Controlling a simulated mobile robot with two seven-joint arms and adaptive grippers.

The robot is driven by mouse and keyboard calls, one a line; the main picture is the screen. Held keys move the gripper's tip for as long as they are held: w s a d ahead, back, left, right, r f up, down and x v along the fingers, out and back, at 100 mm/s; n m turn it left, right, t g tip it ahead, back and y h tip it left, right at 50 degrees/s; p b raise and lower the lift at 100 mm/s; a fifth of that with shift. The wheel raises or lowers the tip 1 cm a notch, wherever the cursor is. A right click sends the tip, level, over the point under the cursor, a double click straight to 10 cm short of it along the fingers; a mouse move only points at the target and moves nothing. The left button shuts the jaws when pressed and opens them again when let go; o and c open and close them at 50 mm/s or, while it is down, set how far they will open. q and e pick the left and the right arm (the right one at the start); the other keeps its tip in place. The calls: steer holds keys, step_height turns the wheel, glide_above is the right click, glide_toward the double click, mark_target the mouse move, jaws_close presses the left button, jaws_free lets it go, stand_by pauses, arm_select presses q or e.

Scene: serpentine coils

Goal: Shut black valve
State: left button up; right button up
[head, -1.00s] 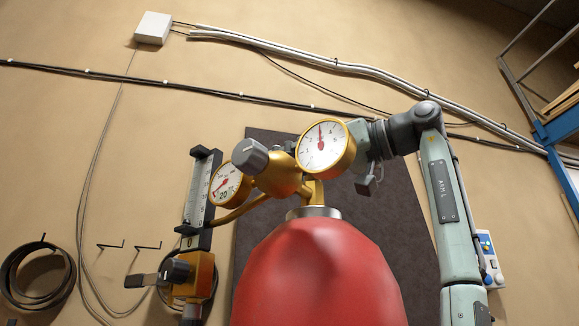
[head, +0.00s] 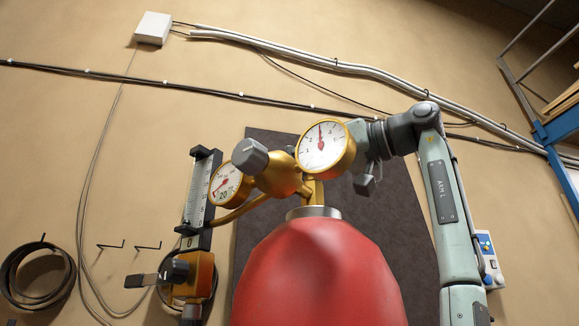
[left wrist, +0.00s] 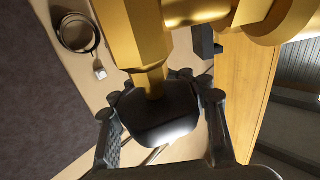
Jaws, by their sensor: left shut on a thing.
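A red cylinder (head: 320,275) stands in the middle of the head view with a brass regulator (head: 278,178) on top. The black valve knob (left wrist: 160,112) sits on a brass stem in the left wrist view. My left gripper (left wrist: 165,117) has its fingers on both sides of this knob and is shut on it. In the head view my left arm comes in from the right, and its gripper (head: 366,184) is mostly hidden behind the right gauge (head: 325,147). The held knob cannot be made out there. My right gripper is not in view.
A second gauge (head: 226,184) and a grey knob (head: 250,158) are on the regulator's left. A flow tube (head: 197,200) and a dark-knobbed brass fitting (head: 190,272) stand further left. Hose coils (head: 38,277) hang on the wall. A blue rack (head: 560,127) is at right.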

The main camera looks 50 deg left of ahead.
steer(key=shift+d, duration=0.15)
arm_select(q)
steer(key=shift+c, duration=0.2)
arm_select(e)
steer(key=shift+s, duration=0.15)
arm_select(q)
steer(key=m+t, duration=0.1)
steer(key=t, duration=0.1)
steer(key=m+t, duration=0.1)
steer(key=shift+w+t+y, duration=0.4)
steer(key=m+t, duration=0.2)
steer(key=w+m+t, duration=0.1)
steer(key=t, duration=0.2)
steer(key=shift+w+r+m, duration=0.1)
steer(key=shift+w+m, duration=0.1)
steer(key=shift+m, duration=0.2)
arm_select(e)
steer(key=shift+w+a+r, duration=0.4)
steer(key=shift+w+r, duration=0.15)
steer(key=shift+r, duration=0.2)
arm_select(q)
steer(key=shift+t, duration=0.3)
